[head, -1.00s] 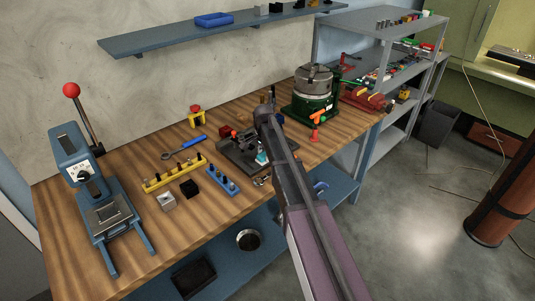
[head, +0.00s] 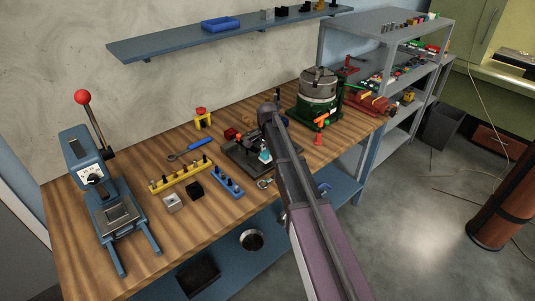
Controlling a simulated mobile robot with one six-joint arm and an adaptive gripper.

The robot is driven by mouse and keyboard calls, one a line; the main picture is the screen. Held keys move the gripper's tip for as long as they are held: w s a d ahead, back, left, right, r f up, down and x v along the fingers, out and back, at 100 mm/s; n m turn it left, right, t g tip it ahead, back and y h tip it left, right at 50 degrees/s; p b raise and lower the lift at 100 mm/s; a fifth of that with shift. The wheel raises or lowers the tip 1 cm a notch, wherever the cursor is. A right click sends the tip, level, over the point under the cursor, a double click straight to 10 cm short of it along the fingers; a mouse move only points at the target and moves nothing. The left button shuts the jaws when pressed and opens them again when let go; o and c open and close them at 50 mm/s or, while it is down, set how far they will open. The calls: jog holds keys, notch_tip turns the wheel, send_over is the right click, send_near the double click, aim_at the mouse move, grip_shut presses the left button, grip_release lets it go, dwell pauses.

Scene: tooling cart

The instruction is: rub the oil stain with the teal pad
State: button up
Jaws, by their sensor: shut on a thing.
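A small teal piece, which looks like the teal pad (head: 265,156), shows just left of my arm, low over the dark plate on the wooden bench. My gripper (head: 265,149) is at the end of the arm, pointing down and shut on the pad. The arm covers much of the gripper. Whether the pad touches the surface below cannot be told. I cannot make out the oil stain; the arm and gripper hide part of that area.
A dark fixture plate (head: 236,152) lies around the gripper. A blue block with pegs (head: 228,183) and a yellow peg rail (head: 181,174) are to the left. A green rotary machine (head: 319,101) stands to the right.

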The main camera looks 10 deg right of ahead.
jog(key=shift+r+p, duration=1.35)
jog(key=shift+r, duration=0.25)
jog(key=shift+r, duration=0.1)
jog(key=shift+r+p, duration=1.45)
jog(key=shift+p, duration=0.05)
